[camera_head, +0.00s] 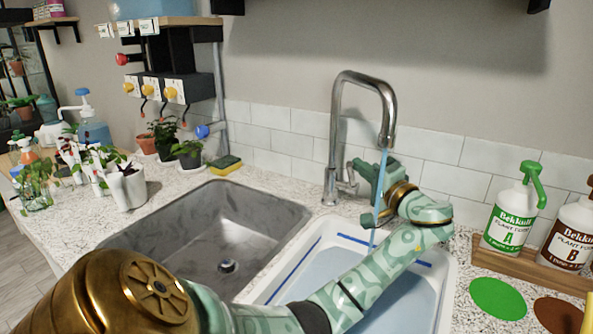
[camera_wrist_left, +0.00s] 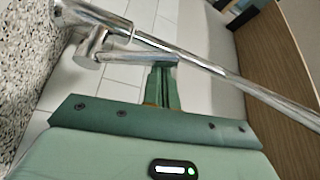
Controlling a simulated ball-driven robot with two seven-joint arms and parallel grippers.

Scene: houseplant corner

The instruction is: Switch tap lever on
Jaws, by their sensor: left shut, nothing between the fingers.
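The chrome tap (camera_head: 338,130) stands behind the sinks, its spout arched over the white basin (camera_head: 447,290). A blue stream of water runs from the spout past my left gripper into the basin. The tap lever (camera_head: 350,180) is on the side of the tap's base, partly hidden by my gripper. My left gripper (camera_head: 366,172) is shut and empty, close beside the lever. In the left wrist view, the shut fingers (camera_wrist_left: 162,88) are at the end of the chrome lever (camera_wrist_left: 135,57); I cannot tell whether they touch it. My right gripper is out of view.
A grey sink (camera_head: 215,225) lies left of the basin. Pump bottles A (camera_head: 512,215) and B (camera_head: 570,235) stand on a wooden tray at the right. The tiled wall (camera_head: 440,160) is close behind the tap.

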